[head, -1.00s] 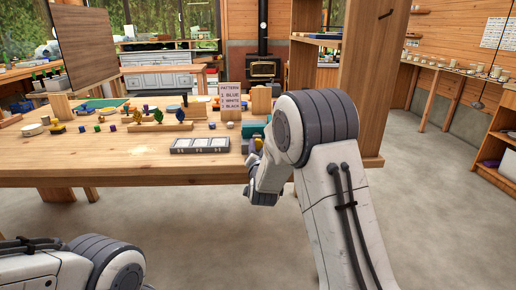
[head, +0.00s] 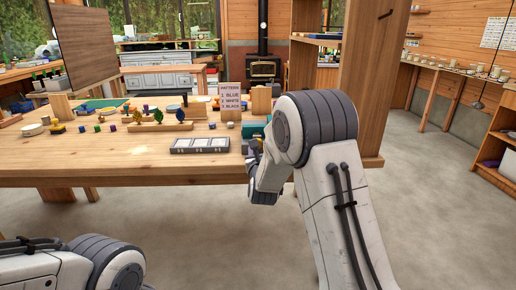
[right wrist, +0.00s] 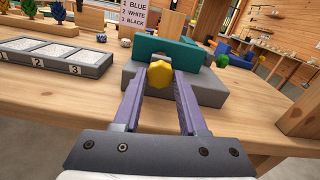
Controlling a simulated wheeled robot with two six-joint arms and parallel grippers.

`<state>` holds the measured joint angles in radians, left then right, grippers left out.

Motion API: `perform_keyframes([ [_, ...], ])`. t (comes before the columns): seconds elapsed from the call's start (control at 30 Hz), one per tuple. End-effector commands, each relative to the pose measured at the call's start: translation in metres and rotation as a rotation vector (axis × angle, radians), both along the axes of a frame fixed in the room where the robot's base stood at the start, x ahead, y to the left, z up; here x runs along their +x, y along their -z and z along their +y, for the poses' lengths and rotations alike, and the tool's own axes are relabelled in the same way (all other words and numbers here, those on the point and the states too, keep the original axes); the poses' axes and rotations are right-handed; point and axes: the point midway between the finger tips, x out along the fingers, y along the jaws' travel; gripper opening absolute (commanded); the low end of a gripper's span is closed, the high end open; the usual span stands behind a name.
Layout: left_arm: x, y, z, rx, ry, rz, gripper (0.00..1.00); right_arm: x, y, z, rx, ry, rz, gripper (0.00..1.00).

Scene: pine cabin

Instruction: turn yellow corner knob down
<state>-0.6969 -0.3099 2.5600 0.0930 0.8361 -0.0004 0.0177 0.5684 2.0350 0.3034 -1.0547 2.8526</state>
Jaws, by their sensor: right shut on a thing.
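The yellow knob (right wrist: 160,74) shows in the right wrist view as a faceted knob at the front of a grey block (right wrist: 204,86) with a teal upright part (right wrist: 178,49). My right gripper (right wrist: 160,78) is shut on the knob, with one purple finger on each side of it. In the head view the right gripper (head: 255,150) is mostly hidden behind my right arm, at the table's front right, and the knob cannot be made out. My left gripper is not in view; only part of my left arm shows at the lower left.
A grey tray (right wrist: 52,56) with numbered compartments lies left of the block; it also shows in the head view (head: 200,145). A pattern card (head: 230,97) stands behind. Small coloured pieces sit on the table (head: 120,165) farther left. A wooden post (head: 367,80) stands at the right.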

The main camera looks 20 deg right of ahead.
Motion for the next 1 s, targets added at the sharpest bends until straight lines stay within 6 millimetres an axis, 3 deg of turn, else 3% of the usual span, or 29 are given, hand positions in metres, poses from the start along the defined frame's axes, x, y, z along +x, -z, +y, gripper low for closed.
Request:
perform_keyframes([
  [0.07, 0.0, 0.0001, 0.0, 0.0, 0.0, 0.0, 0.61, -0.0006, 0.0026, 0.0013, -0.002, -0.002, 0.006, 0.0],
  [0.1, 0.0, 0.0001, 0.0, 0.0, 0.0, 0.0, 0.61, -0.0006, 0.0025, 0.0013, -0.003, -0.002, 0.007, 0.57],
  [0.13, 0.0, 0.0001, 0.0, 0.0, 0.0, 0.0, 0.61, -0.0005, 0.0024, 0.0012, -0.003, -0.002, 0.007, 0.61],
  [0.93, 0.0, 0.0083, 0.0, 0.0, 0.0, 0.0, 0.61, -0.0004, -0.001, -0.0007, -0.005, -0.001, 0.004, 0.61],
  [1.0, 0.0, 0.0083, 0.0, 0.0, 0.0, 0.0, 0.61, -0.0003, -0.0011, -0.0005, -0.063, -0.001, 0.02, 0.61],
])
